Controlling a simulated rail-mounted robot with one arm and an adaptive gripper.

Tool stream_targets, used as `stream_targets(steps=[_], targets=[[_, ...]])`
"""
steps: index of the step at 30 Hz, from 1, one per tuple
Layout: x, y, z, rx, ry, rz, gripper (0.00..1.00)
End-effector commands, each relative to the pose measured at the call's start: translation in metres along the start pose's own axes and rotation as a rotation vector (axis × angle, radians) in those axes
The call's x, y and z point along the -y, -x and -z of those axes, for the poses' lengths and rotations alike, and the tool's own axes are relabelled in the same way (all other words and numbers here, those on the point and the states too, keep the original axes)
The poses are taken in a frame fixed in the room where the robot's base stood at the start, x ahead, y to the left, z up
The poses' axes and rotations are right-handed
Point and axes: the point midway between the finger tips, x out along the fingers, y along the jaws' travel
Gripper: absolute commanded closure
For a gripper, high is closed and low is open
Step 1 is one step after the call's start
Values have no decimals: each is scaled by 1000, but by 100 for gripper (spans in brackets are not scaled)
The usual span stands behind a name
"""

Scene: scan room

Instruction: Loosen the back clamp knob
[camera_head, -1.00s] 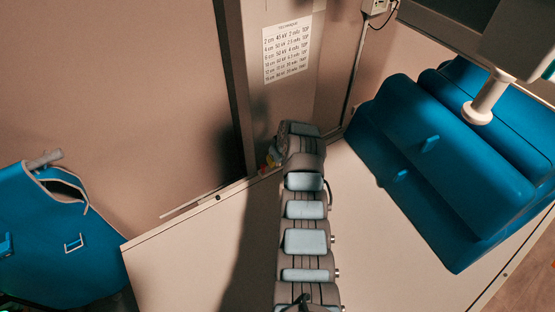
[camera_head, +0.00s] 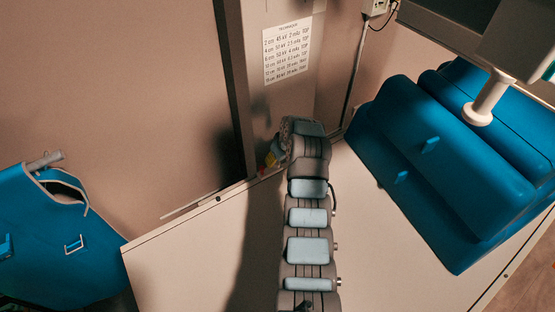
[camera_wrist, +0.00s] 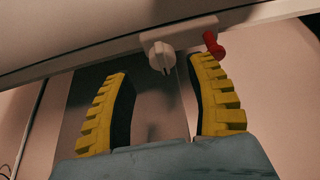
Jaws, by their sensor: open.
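In the wrist view, a pale knob (camera_wrist: 161,56) with a raised grip ridge sits on a white bar-shaped bracket (camera_wrist: 190,32) at the edge of a light panel. A red lever or knob (camera_wrist: 214,45) is at the bracket's right end. I cannot tell for certain which one is the back clamp knob. My gripper (camera_wrist: 158,65) has yellow ribbed fingers, spread apart and empty. The pale knob appears between and just beyond the fingertips; contact is not clear. In the head view, my arm mostly hides the gripper, with a bit of yellow (camera_head: 269,161) showing near the wall.
A white table (camera_head: 190,245) lies under my arm. Blue cushions (camera_head: 440,160) are on its right, below a pale handle (camera_head: 488,100). A blue apron-like item (camera_head: 50,240) is at the left. A dark vertical post (camera_head: 235,90) and a printed chart (camera_head: 287,50) are behind.

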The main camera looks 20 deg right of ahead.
Motion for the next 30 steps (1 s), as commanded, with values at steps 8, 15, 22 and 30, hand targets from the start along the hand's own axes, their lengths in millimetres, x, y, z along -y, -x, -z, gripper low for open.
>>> stream_targets(steps=[8,15,22,30], targets=[[-1,34,1,-5,0,-4,44],[-1,65,1,-5,2,-4,44],[0,82,0,-1,0,0,44],[0,84,0,-1,1,0,44]])
